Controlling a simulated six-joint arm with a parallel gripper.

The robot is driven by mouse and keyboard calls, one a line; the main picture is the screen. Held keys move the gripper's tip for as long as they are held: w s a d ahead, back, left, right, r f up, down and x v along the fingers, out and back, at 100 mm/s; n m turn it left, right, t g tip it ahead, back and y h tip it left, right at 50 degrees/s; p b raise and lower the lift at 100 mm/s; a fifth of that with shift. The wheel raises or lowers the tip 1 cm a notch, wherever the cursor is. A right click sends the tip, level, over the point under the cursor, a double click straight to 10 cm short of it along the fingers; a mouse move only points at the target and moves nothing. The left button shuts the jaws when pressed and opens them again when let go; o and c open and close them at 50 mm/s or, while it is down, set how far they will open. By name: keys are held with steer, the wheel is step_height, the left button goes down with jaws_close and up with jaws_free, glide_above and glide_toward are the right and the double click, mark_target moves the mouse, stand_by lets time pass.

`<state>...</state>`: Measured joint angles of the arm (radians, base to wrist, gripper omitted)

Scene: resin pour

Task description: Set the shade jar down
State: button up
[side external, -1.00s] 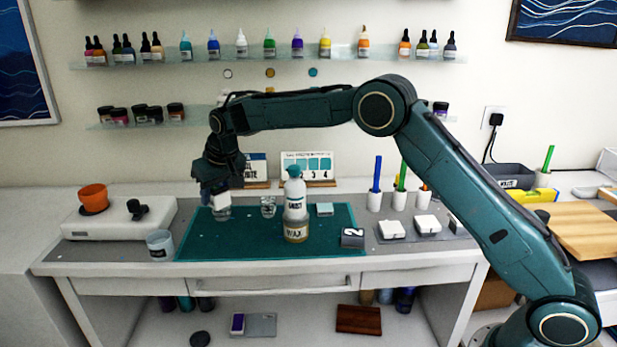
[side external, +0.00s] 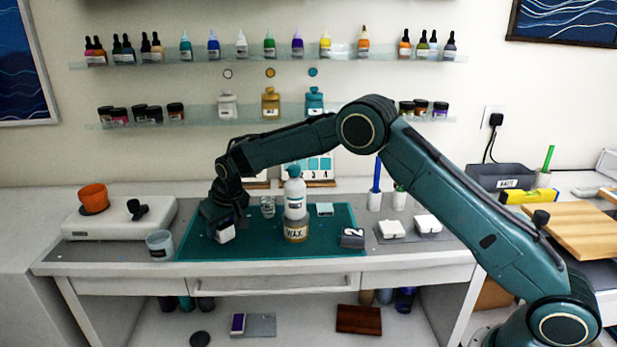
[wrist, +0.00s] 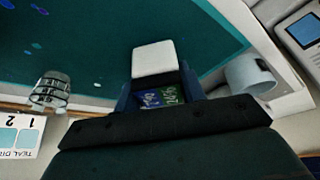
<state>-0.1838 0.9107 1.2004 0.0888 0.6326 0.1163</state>
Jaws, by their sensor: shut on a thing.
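My gripper (side external: 222,222) is low over the left part of the teal mat (side external: 285,247), fingers pointing down. It is shut on a small white-ended object, which I take as the shade jar (side external: 225,234). In the wrist view the jar (wrist: 154,60) shows as a pale square face past the fingertips, with a blue and green patch between the fingers. Most of it is hidden by the fingers. I cannot tell whether its underside touches the mat.
A clear glass (side external: 268,206) stands right of my gripper, beside a white bottle (side external: 295,197) and the wax jar (side external: 296,232). A frosted cup (side external: 160,245) stands left, near the front edge. The mat's front middle is clear.

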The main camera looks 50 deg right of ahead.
steer(key=shift+f, duration=0.55)
steer(key=shift+f, duration=0.15)
steer(key=o, duration=1)
steer(key=shift+o, duration=0.2)
steer(key=shift+v, duration=0.85)
steer(key=v, duration=1)
steer(key=shift+r, duration=0.25)
steer(key=shift+s, duration=0.1)
